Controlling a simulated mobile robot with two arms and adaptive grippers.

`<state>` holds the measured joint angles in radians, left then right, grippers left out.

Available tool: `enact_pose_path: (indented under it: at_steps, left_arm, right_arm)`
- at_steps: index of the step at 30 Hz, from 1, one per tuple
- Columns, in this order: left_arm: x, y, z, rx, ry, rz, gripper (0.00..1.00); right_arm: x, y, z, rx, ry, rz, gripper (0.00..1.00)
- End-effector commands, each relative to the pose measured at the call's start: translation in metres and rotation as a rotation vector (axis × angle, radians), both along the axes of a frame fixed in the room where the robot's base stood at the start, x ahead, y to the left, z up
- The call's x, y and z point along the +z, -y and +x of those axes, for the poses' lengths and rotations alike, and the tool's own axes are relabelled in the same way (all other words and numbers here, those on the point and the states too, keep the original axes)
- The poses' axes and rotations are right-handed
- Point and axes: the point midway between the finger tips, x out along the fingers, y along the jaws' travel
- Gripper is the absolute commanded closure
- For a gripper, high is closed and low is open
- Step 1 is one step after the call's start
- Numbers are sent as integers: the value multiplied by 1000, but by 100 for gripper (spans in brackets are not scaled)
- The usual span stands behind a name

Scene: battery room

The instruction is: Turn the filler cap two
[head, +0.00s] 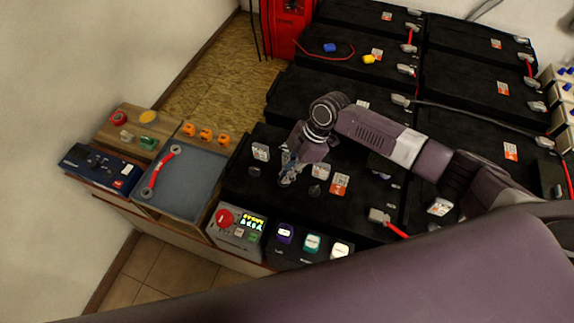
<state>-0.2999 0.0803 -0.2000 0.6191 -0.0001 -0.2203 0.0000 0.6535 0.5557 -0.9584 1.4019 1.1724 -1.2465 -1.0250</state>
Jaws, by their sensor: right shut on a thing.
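My right gripper (287,178) reaches in from the right and points down at the top of the near black battery (240,190). Its fingers are closed on a small filler cap, which they mostly hide. A dark filler cap (254,171) shows to the left of the fingers, and another dark cap (315,190) shows to the right. The numbers on the caps are too small to read. My left gripper is not in view.
A grey tray (190,188) with a red-handled wrench (160,171) lies at left. A control box with a red knob (224,218) and several coloured buttoned blocks (312,243) stand along the front. More black batteries with cables fill the back right.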

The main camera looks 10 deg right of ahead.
Motion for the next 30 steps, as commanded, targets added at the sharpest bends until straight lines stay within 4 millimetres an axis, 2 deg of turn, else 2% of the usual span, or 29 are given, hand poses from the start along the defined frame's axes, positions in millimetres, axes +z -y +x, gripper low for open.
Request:
enact_pose_path:
  at_steps: [1,3,15,22,30]
  left_arm:
    - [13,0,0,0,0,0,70]
    - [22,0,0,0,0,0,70]
    - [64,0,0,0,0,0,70]
    - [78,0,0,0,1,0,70]
    - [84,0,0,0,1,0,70]
  right_arm:
    - [7,-1,-2,-45,-2,3,100]
    - [7,-1,-3,-111,-2,3,100]
    - [6,-3,-5,-445,0,3,100]
    - [4,-3,-5,-564,1,2,100]
    - [3,-4,-5,-626,3,4,100]
